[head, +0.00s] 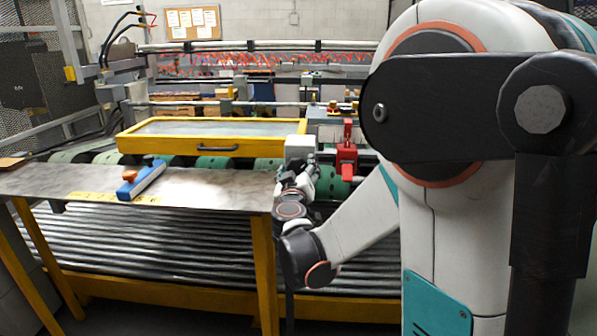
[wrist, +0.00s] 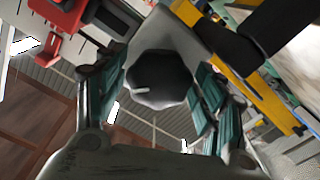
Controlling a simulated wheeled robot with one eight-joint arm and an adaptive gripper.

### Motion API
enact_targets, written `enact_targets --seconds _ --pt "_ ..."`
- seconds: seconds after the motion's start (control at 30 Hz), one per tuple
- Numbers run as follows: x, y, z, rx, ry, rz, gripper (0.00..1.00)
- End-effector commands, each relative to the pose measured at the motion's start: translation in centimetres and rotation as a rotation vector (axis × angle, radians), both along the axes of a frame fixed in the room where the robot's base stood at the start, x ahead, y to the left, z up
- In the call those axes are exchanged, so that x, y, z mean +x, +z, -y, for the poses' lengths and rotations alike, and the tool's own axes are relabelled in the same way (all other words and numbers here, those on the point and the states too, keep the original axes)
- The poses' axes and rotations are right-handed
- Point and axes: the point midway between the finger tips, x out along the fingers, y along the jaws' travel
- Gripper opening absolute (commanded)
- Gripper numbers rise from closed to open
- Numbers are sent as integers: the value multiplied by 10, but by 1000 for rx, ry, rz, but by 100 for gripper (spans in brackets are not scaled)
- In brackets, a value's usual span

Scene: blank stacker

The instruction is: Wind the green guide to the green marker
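A dark round knob (wrist: 160,80) with a white line on its face fills the middle of the wrist view. It sits on a pale grey housing (wrist: 188,32), and the matching light box (head: 298,147) shows in the head view. My gripper (wrist: 158,100) has its teal-padded fingers on either side of the knob, spread around it. They do not appear closed on it. In the head view my gripper (head: 300,172) is just below the light box, and the knob is hidden there. I cannot pick out the green guide or green marker with certainty.
A red clamp-like part (head: 346,155) stands right of the light box. A yellow-framed panel (head: 215,136) lies to the left. Green rollers (head: 212,163) run below it. A steel table (head: 215,187) in front holds a blue tool with an orange knob (head: 141,180).

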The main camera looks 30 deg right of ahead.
Motion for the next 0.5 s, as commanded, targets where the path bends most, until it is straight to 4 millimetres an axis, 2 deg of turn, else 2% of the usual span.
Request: enact_targets --seconds 0.03,0.1,0.5 --pt "0 0 0 0 0 0 43" --pt "0 0 0 0 0 0 28" --pt "0 0 0 -35 0 -24 28"
